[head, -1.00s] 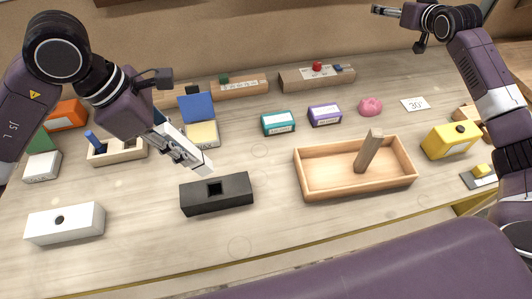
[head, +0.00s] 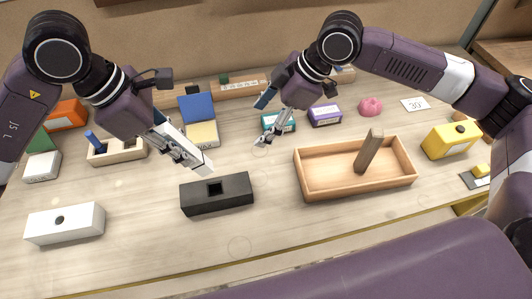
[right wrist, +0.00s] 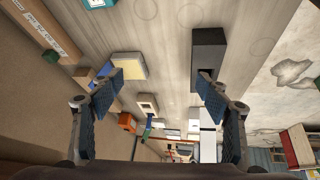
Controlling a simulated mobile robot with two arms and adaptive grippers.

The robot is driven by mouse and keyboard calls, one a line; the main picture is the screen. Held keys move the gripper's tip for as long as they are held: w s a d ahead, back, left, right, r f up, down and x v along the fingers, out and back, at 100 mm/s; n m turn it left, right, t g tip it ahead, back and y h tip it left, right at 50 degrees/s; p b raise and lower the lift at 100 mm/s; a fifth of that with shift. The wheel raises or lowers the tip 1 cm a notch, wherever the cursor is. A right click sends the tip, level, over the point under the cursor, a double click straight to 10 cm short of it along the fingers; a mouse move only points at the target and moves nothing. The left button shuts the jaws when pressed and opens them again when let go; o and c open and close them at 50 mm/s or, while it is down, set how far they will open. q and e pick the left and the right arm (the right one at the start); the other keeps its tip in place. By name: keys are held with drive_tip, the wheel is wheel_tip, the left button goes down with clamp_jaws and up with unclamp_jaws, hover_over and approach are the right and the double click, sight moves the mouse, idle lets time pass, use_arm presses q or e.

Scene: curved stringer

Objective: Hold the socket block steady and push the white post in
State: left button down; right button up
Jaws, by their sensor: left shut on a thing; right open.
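A black socket block (head: 232,197) with a square hole in its top lies at the front middle of the table. It also shows in the right wrist view (right wrist: 207,48). My left gripper (head: 184,158) is shut on the white post (head: 201,162), which it holds tilted, above and to the left of the block. The post's lower end appears apart from the hole. My right gripper (head: 264,137) is open and empty, behind and to the right of the block. Its two spread fingers also show in the right wrist view (right wrist: 160,90), with nothing between them.
A wooden tray (head: 345,192) with a leaning grey-brown post stands to the right. A white block (head: 65,224) with a round hole is at front left. A teal box (head: 290,125) is close behind the right gripper. The table in front of the black block is clear.

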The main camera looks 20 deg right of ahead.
sight(249, 182)
drive_tip(key=s+a+f+n+g, duration=0.1)
drive_tip(key=s+f+n+g, duration=0.1)
drive_tip(key=s+f, duration=0.35)
drive_tip(key=shift+h, duration=0.5)
drive_tip(key=x, duration=0.3)
drive_tip(key=s+x, duration=0.1)
drive_tip(key=x, duration=0.2)
drive_tip(key=s+a+x, duration=0.1)
drive_tip(key=x, duration=0.3)
drive_tip(key=shift+r, duration=0.1)
drive_tip(key=shift+c, duration=0.5)
